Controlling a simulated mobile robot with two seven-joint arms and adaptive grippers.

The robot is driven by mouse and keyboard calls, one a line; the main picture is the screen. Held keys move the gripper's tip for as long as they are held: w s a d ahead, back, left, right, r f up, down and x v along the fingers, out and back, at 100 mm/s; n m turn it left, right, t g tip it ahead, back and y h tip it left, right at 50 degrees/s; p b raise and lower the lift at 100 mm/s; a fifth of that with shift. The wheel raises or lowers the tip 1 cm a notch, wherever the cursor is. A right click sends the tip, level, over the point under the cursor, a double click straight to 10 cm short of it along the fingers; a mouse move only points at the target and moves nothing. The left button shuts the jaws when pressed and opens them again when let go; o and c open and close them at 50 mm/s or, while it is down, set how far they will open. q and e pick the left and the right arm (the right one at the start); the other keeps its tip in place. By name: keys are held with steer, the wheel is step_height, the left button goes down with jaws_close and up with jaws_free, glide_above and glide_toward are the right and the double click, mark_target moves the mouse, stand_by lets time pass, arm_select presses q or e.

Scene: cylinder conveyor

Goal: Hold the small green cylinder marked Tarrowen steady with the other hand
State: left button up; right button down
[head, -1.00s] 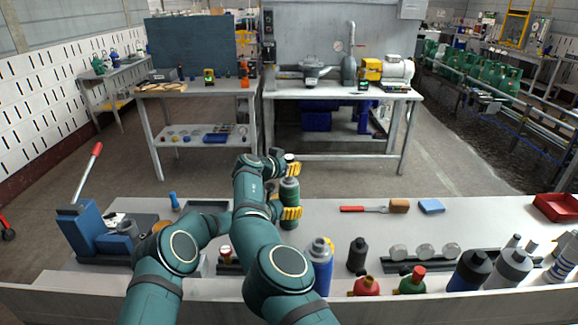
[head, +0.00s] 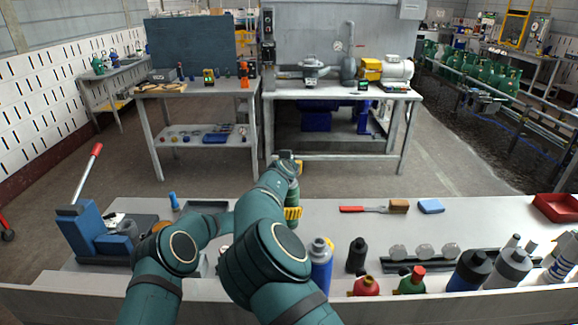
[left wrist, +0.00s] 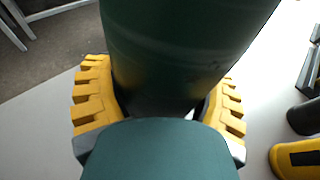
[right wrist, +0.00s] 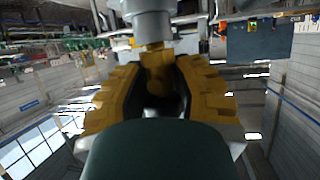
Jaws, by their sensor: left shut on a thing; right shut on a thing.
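The small green cylinder (head: 293,194) stands upright above the near workbench, partly hidden by my arms. No marking on it is readable. My left gripper (head: 292,213) is shut around its body from the side. In the left wrist view the dark green body (left wrist: 185,45) fills the space between the yellow finger pads. My right gripper (head: 288,158) is at the cylinder's top end. In the right wrist view its yellow pads are closed on a brass-coloured fitting (right wrist: 157,70), with a grey metal part beyond it. Whether the cylinder touches the bench is hidden.
On the near bench (head: 480,225), a blue cylinder (head: 320,268) and a black bottle (head: 357,254) stand close to the right. Several more bottles line the front right. A red-handled brush (head: 375,208) and blue block (head: 431,206) lie behind. A blue lever press (head: 82,232) stands left.

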steer(key=shift+a+y, duration=0.1)
steer(key=shift+y, duration=0.2)
steer(key=shift+d+n+y, duration=0.2)
steer(key=shift+n+y, duration=0.8)
steer(key=shift+a+r+n+y, duration=0.1)
steer(key=shift+n+y, duration=0.2)
steer(key=shift+y, duration=0.1)
steer(key=shift+n+y, duration=1.2)
steer(key=shift+y, duration=0.1)
steer(key=shift+f+n+g+y, duration=0.3)
steer(key=shift+g+y, duration=0.1)
steer(key=shift+a+r+n+y, duration=0.1)
steer(key=shift+r+n+y, duration=0.05)
steer(key=shift+n+y, duration=0.25)
